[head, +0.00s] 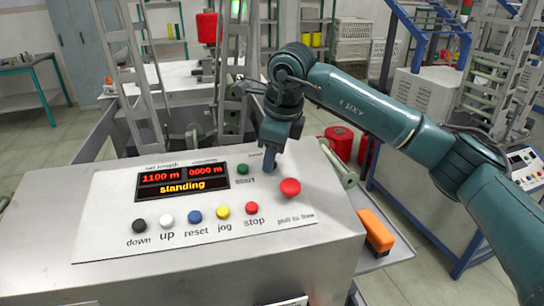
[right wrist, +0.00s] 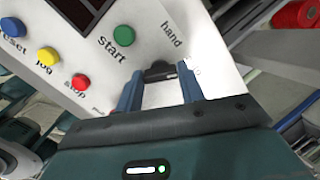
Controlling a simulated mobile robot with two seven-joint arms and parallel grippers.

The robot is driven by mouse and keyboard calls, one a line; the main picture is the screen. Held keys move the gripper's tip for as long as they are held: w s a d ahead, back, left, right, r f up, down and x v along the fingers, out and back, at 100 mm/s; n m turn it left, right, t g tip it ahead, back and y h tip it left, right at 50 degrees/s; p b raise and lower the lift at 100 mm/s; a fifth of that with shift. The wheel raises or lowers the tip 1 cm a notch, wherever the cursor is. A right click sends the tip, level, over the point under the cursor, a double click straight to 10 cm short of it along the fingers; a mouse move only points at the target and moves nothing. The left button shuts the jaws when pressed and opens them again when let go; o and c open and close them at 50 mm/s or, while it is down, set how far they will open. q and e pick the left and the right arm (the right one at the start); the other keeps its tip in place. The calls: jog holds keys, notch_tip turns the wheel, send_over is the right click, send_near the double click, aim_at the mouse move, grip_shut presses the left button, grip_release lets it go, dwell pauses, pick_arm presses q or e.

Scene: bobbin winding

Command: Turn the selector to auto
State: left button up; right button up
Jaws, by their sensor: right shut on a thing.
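The selector (right wrist: 159,73) is a small black knob on the white sloping panel (head: 110,225). It sits beside the green start button (head: 243,169), with the word "hand" printed near it. My right gripper (head: 270,160) reaches down to the panel's upper right. In the right wrist view its two blue fingers (right wrist: 159,78) stand on either side of the knob, shut on it. In the head view the gripper hides the selector. The "auto" label cannot be read. My left gripper is not in view.
A red mushroom button (head: 290,187) stands close to my right gripper. Along the panel's lower part is a row of black, white, blue, yellow and red (head: 252,208) buttons. An orange block (head: 376,231) lies right of the console.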

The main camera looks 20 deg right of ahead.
jog(key=shift+m, duration=0.4)
jog(key=o, duration=1)
jog(key=shift+r, duration=0.1)
jog(key=b+v, duration=0.1)
jog(key=v, duration=1.2)
jog(key=shift+s, duration=0.15)
